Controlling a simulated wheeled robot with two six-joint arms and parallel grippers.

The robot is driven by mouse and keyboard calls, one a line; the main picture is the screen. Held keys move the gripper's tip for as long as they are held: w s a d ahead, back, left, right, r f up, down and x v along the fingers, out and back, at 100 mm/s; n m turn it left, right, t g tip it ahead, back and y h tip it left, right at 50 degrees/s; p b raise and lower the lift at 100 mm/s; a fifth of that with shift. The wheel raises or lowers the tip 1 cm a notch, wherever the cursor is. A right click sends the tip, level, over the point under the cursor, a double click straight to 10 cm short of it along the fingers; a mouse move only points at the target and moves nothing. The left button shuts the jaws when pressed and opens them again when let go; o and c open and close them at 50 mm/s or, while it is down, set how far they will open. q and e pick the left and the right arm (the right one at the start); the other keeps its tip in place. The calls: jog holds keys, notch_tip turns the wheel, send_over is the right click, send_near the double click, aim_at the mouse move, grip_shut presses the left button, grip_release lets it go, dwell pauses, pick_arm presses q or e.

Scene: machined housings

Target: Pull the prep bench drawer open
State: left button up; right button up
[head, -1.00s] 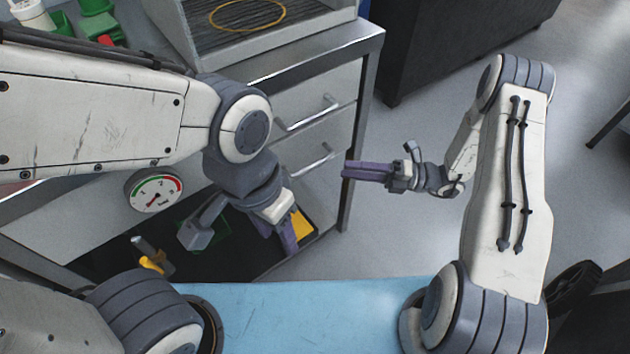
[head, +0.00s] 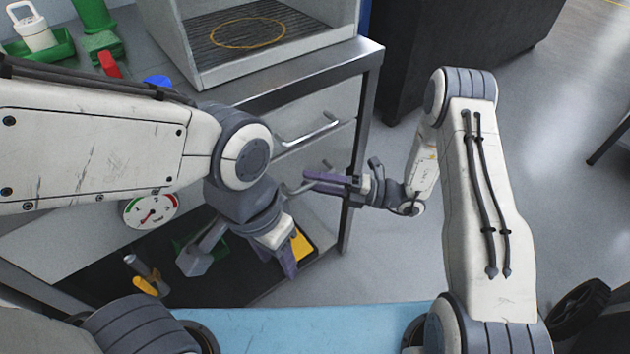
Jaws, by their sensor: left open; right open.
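The prep bench (head: 290,80) has a steel top and two stacked drawer fronts, both of which look shut. The upper drawer (head: 320,105) has a bar handle (head: 308,130) in full view. The lower drawer (head: 335,152) has a similar bar handle (head: 291,188), partly hidden by my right gripper. My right gripper (head: 309,181) is open, its purple fingers at this lower handle; I cannot tell whether they touch it. My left gripper (head: 289,266) is open and empty, pointing down in front of the bench's lower shelf.
A grey box with a dark ribbed floor and a yellow ring (head: 248,33) stands on the bench top. A round gauge (head: 151,211) is at the left. The dark lower shelf (head: 215,285) holds a yellow item (head: 301,245).

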grip_shut()
dwell(1.4)
